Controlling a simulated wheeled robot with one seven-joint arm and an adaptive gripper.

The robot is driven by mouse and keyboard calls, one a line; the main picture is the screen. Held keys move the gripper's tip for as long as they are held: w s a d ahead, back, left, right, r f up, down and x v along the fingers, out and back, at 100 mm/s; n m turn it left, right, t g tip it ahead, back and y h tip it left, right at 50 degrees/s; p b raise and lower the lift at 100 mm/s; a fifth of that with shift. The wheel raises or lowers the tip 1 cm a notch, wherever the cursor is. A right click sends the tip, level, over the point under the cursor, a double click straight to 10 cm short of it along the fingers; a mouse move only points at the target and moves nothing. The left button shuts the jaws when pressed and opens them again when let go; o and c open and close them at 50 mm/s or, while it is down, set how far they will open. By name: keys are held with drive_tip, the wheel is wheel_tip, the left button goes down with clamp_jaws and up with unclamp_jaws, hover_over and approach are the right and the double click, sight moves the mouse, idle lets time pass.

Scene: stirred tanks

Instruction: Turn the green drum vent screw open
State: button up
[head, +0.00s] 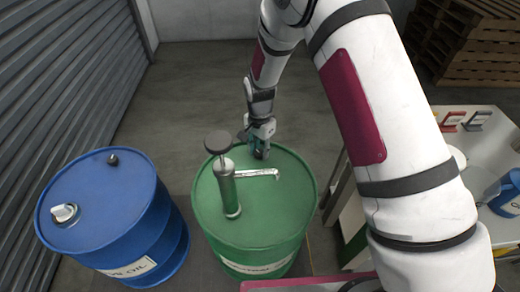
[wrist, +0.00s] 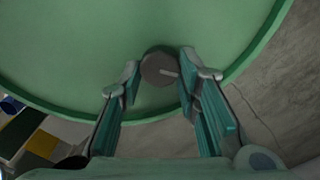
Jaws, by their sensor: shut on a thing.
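The green drum (head: 285,215) stands upright in the middle of the head view, and its lid (wrist: 60,50) fills much of the wrist view. The vent screw (wrist: 155,66) is a round grey-brown knob near the lid's rim, with a pale line pointing right in the wrist view. My gripper (head: 260,152) reaches down to the far side of the lid. In the wrist view its teal fingers (wrist: 160,73) are shut on the vent screw, one on each side. In the head view the screw is hidden behind the gripper.
A hand pump (head: 230,195) with a dark round knob (head: 218,142) and a spout (head: 257,173) stands on the lid close to my gripper. A blue drum (head: 110,215) is at left. Pallets (head: 470,45) are stacked behind.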

sight(259, 152)
drive_tip(key=n+b, duration=0.1)
drive_tip(key=n, duration=0.5)
drive_tip(key=shift+w+a+n+b, duration=0.1)
drive_tip(key=shift+n+b, duration=0.2)
drive_tip(key=n+b, duration=0.1)
drive_tip(key=n, duration=0.4)
drive_tip(key=shift+a, duration=0.1)
drive_tip(key=shift+n, duration=0.3)
drive_tip(key=o, duration=1.1)
drive_tip(key=shift+o, duration=0.2)
drive_tip(key=shift+r, duration=0.1)
wheel_tip(259, 152, up, 12)
